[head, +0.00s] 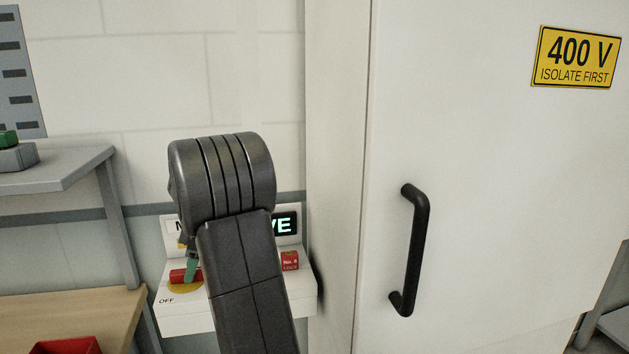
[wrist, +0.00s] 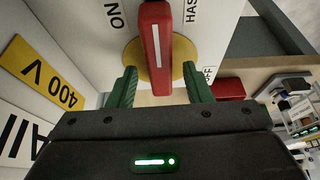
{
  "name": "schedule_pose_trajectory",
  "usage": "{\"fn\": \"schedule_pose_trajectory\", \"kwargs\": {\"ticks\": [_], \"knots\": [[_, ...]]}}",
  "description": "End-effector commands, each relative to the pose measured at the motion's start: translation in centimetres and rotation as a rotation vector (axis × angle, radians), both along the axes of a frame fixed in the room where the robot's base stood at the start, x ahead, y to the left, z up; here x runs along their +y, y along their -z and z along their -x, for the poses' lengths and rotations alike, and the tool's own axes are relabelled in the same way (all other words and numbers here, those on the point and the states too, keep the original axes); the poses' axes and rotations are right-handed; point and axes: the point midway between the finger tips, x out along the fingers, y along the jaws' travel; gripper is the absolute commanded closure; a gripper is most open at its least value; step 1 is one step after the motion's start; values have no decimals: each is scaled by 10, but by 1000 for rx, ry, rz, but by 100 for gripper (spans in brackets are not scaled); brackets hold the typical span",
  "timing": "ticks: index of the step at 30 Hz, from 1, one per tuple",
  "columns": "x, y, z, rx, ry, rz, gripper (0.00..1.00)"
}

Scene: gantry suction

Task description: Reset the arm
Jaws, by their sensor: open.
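My gripper (wrist: 160,80) is open in the wrist view, its two green fingers apart, one on each side of a red switch handle (wrist: 156,45). I see a gap between each finger and the handle. The handle has a white stripe and sits on a yellow disc (wrist: 178,74), with ON and partly hidden OFF labels around it. In the head view the red handle (head: 178,276) shows left of my dark arm (head: 240,270), beside a green finger. My arm hides most of the gripper and part of the switch box (head: 190,318).
A lit display (head: 284,224) ending in "VE" and a red lock (head: 290,261) show right of my arm. A white cabinet (head: 480,200) with a black handle (head: 416,250) and a 400 V sign (head: 576,57) stands right. A grey shelf (head: 60,170) and red bin (head: 68,345) are left.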

Motion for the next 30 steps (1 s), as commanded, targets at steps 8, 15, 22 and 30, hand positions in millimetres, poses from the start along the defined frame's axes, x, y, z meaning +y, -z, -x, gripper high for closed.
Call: {"fn": "schedule_pose_trajectory", "kwargs": {"ticks": [8,15,22,30], "knots": [[3,9,5,-2,187,1,55],[4,9,8,-2,362,1,55],[4,9,9,-2,456,0,55],[4,9,9,-1,477,0,55]]}}
